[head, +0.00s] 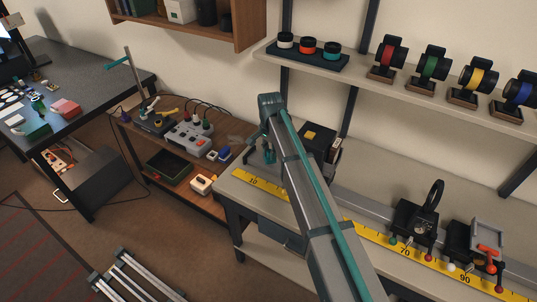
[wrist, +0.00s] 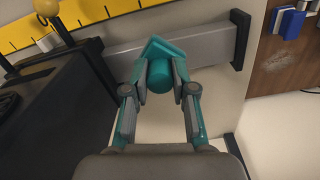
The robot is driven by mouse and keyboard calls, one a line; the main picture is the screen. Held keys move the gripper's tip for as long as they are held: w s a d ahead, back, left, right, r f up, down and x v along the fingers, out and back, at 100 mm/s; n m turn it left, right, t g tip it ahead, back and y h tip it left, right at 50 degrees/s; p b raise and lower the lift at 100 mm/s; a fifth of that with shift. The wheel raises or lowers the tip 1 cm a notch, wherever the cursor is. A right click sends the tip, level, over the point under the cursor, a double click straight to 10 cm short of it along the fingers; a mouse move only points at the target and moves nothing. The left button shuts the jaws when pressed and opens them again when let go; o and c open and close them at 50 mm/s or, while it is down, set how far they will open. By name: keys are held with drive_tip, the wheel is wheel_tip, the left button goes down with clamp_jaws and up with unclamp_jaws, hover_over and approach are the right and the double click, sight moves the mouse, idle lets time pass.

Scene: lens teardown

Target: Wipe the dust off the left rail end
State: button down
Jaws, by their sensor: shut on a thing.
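In the wrist view, the grey rail (wrist: 120,58) runs across the bench and stops at a black end piece (wrist: 240,40). No dust can be made out on this rail end. My gripper (wrist: 162,78) is shut on a teal piece (wrist: 159,74) with a round end, held over the rail just short of the end piece. Whether the piece touches the rail cannot be told. In the head view my gripper (head: 265,154) is small and partly hidden by my arm at the bench's left end. The rail also shows to the right of my arm (head: 380,208).
A black unit (head: 320,142) with a yellow top stands close beside my gripper. A yellow ruler (head: 375,238) lies along the bench front. Two black holders (head: 412,222) (head: 462,243) stand farther right. A low wooden table (head: 225,172) with devices is at left.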

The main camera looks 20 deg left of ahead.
drive_tip(key=shift+r+p, duration=0.7)
drive_tip(key=shift+r, duration=1.05)
